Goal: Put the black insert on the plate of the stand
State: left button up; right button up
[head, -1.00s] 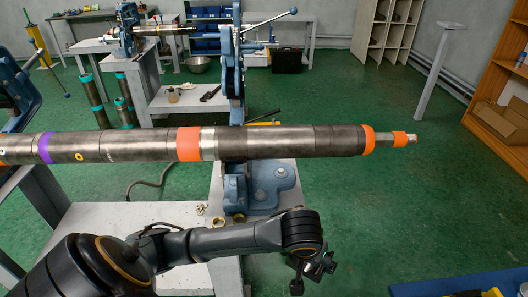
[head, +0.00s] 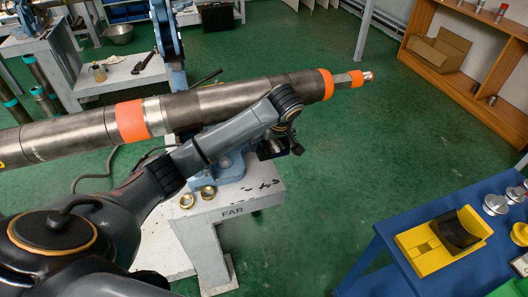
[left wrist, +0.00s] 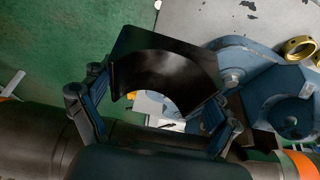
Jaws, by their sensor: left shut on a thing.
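My left gripper (head: 280,140) is beside the near side of the long pipe (head: 215,102), towards its right end. In the left wrist view, my left gripper (left wrist: 155,100) is shut on a black curved insert (left wrist: 165,68), a dark arched piece between its fingers. In the head view the held piece is small and dark (head: 270,149). The blue vise stand (head: 228,167) is under the pipe, partly hidden by my arm; its blue base also shows in the left wrist view (left wrist: 285,112). I cannot make out its plate clearly. My right gripper is not in view.
A blue table (head: 385,262) at right holds a yellow block (head: 425,252) with another black curved piece (head: 457,232). Orange shelves (head: 450,75) stand behind. Green floor between is clear.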

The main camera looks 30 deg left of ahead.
aim_at(267, 145)
pick_arm(q)
jog(key=shift+w+a+f, duration=0.3)
jog(key=shift+a+f, duration=0.1)
jog(key=shift+f, duration=0.2)
jog(key=shift+w+a+f, duration=0.25)
jog(key=shift+a+f, duration=0.1)
jog(key=shift+f, duration=0.2)
jog(key=shift+w+a+f, duration=0.2)
jog(key=shift+a+f, duration=0.2)
jog(key=shift+f, duration=0.15)
notch_tip(267, 145, down, 4)
jog(key=shift+w+a+r, duration=0.15)
jog(key=shift+r, duration=0.1)
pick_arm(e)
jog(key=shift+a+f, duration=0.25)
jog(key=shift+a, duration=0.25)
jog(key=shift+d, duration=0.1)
pick_arm(q)
jog(key=o, duration=1)
jog(key=shift+f, duration=0.1)
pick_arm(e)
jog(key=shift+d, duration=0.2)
